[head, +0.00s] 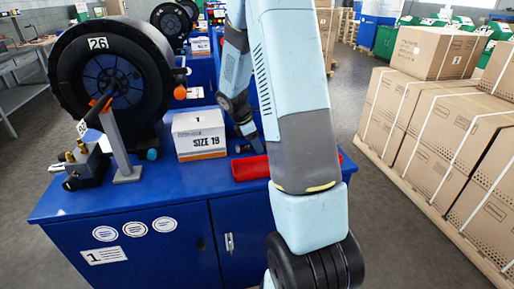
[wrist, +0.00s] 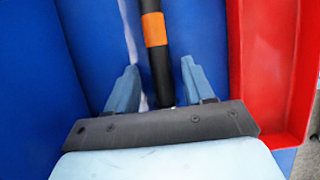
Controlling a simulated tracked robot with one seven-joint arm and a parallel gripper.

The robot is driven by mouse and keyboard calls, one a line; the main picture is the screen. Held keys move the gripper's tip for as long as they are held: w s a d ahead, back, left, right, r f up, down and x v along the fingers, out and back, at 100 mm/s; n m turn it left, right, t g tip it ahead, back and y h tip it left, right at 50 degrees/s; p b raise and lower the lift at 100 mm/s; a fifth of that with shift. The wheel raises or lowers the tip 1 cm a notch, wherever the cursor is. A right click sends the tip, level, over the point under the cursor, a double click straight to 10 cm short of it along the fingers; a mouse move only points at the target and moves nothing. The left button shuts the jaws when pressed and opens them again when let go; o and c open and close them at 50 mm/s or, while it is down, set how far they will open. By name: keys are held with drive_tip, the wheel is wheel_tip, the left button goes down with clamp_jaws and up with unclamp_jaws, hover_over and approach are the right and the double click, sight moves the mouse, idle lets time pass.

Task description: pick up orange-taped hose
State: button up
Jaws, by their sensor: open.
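The orange-taped hose is a black hose (wrist: 160,70) with one orange band (wrist: 154,29), seen in the wrist view on a blue surface. It runs from the top edge down between the two fingers of my gripper (wrist: 159,65). The fingers are apart, one on each side, with a gap to the hose on both sides. In the head view my gripper (head: 254,140) points down at the blue bench top (head: 200,172), behind my arm. I cannot make out the orange band there.
A red tray (head: 250,169) lies close to the gripper; its rim (wrist: 236,70) is right of the hose in the wrist view. A white "SIZE 19" box (head: 199,136), a black reel (head: 125,38) and a crimper (head: 82,163) stand left. Cartons (head: 440,130) are stacked right.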

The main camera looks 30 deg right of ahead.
clamp_jaws()
idle(0.3)
idle(0.4)
